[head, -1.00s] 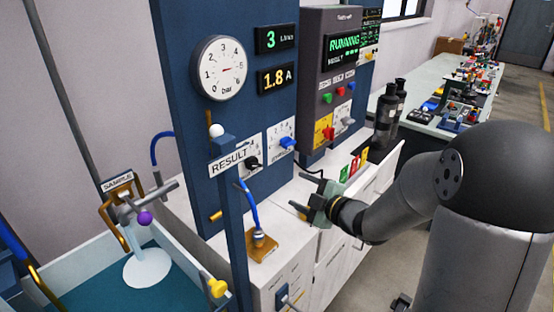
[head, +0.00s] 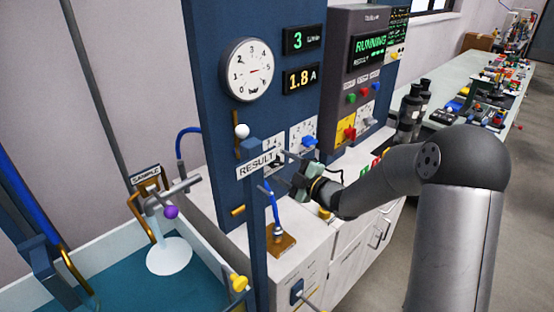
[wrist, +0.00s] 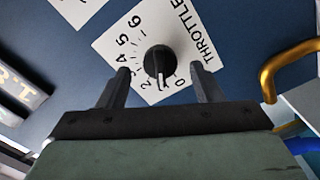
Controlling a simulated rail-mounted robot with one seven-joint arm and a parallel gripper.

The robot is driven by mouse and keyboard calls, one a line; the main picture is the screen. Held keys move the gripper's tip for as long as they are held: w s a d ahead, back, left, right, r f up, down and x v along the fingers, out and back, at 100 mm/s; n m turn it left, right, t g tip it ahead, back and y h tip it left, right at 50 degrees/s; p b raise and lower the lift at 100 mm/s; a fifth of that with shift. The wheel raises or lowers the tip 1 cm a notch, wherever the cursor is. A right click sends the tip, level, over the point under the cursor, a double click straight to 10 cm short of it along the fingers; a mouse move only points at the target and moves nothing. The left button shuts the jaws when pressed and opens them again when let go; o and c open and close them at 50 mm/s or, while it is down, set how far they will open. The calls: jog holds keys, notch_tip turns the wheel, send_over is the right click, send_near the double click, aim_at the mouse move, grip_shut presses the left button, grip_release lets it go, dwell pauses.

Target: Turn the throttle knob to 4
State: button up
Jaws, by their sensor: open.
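The throttle knob is a black round knob on a white dial plate marked THROTTLE, seen in the wrist view (wrist: 158,61). Its white mark points down in that picture, toward the low numbers near 0; the exact number is hard to tell. In the wrist view my gripper (wrist: 160,84) is open, its two dark fingers on either side of and just short of the knob, touching nothing that I can see. In the head view my gripper (head: 277,172) is up by the blue panel (head: 215,90), close to the dial plate, which is partly hidden behind the RESULT sign.
The RESULT sign (head: 257,163) on its blue post stands in front of the dial. A second plate with a blue knob (head: 309,140) is just right. A blue hose (head: 271,207) rises below my gripper.

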aim_at(279, 164)
jog(key=shift+p+x, duration=0.3)
jog(key=shift+x, duration=1.45)
jog(key=c, duration=1)
